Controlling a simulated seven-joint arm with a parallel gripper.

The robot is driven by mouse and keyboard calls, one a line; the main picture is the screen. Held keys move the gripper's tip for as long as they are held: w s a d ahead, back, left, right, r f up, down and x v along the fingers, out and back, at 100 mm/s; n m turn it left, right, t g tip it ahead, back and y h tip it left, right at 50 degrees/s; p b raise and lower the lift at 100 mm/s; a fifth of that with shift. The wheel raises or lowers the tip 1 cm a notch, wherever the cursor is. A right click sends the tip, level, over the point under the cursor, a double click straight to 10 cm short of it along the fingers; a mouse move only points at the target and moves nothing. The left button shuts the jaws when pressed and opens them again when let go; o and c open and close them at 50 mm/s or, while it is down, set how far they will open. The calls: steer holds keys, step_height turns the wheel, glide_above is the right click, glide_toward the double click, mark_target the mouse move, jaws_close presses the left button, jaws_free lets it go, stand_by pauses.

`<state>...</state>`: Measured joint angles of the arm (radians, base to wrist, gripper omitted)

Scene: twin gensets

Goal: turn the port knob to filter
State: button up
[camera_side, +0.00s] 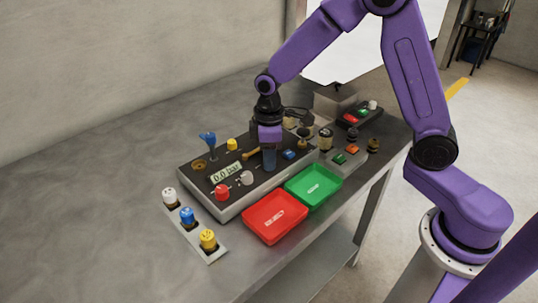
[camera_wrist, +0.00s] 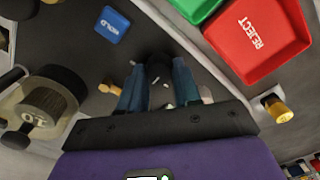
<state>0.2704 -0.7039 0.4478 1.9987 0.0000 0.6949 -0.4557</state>
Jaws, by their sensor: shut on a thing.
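My gripper (camera_side: 269,160) points down over the right part of the dark control panel (camera_side: 224,205) in the side view. In the wrist view its two blue fingers (camera_wrist: 158,78) are shut on a dark knob (camera_wrist: 158,70) between them. The fingers cover most of that knob, so its pointer cannot be read. In the side view the knob is hidden behind the fingers. No filter or port label can be read. A small brass lever (camera_wrist: 110,86) shows just left of the fingers in the wrist view.
A blue HOLD button (camera_wrist: 113,24) is near the gripper. A red REJECT tray (camera_side: 274,236) and a green tray (camera_side: 313,202) stand in front.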

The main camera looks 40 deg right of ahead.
steer(key=m, duration=0.5)
steer(key=shift+m, duration=2.5)
steer(key=o, duration=1.1)
steer(key=shift+c, duration=0.2)
steer(key=shift+r, duration=0.15)
step_height(320, 180, up, 17)
steer(key=shift+s+r, duration=0.1)
